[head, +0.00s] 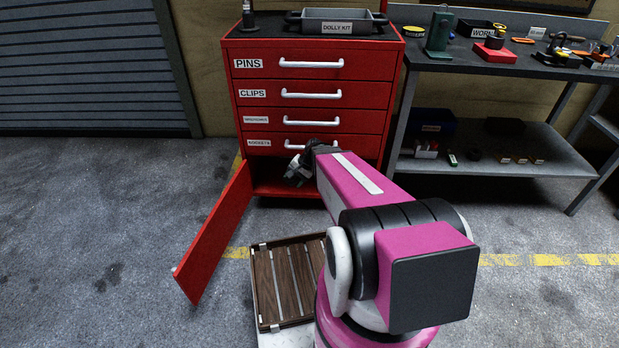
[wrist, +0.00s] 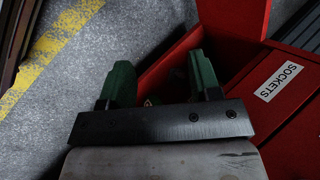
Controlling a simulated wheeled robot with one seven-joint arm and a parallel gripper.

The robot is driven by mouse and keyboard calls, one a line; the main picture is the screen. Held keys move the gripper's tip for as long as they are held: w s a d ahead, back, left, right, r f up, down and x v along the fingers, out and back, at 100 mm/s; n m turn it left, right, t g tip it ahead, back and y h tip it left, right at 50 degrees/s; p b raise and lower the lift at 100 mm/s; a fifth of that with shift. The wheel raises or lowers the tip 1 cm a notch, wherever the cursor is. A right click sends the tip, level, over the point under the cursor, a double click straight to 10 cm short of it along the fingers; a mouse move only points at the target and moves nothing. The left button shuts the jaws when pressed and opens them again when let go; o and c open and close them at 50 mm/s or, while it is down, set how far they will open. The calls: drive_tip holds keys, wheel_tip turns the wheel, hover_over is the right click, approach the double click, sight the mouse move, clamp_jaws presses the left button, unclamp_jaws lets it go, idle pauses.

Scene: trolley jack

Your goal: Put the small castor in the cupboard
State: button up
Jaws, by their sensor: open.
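The cupboard (head: 262,182) is the low compartment of the red cabinet, under the SOCKETS drawer. Its red door (head: 214,236) stands open to the left. My gripper (head: 297,176) is at the cupboard opening, below the drawers. In the wrist view my gripper (wrist: 160,72) has its two green fingers apart, pointing into the red cupboard. A small, dark, unclear shape shows low between the fingers; I cannot tell whether it is the small castor. I cannot make out the small castor with certainty in either view.
The drawers (head: 312,95) above are shut. A tray with wooden slats (head: 290,284) lies before the cabinet, beside my arm. A grey workbench (head: 480,70) with tools and a WORN bin stands at the right. The floor at left is clear.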

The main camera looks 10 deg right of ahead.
drive_tip(key=s+d+r+n+g+h, duration=0.2)
drive_tip(key=s+d+r+n+h, duration=0.1)
drive_tip(key=s+r+n+h, duration=0.2)
drive_tip(key=s+r+n, duration=0.2)
drive_tip(key=s+r, duration=0.2)
drive_tip(key=s, duration=0.1)
drive_tip(key=shift+s+d+r+h, duration=0.15)
drive_tip(key=shift+s+d+h, duration=0.15)
drive_tip(key=shift+d, duration=0.1)
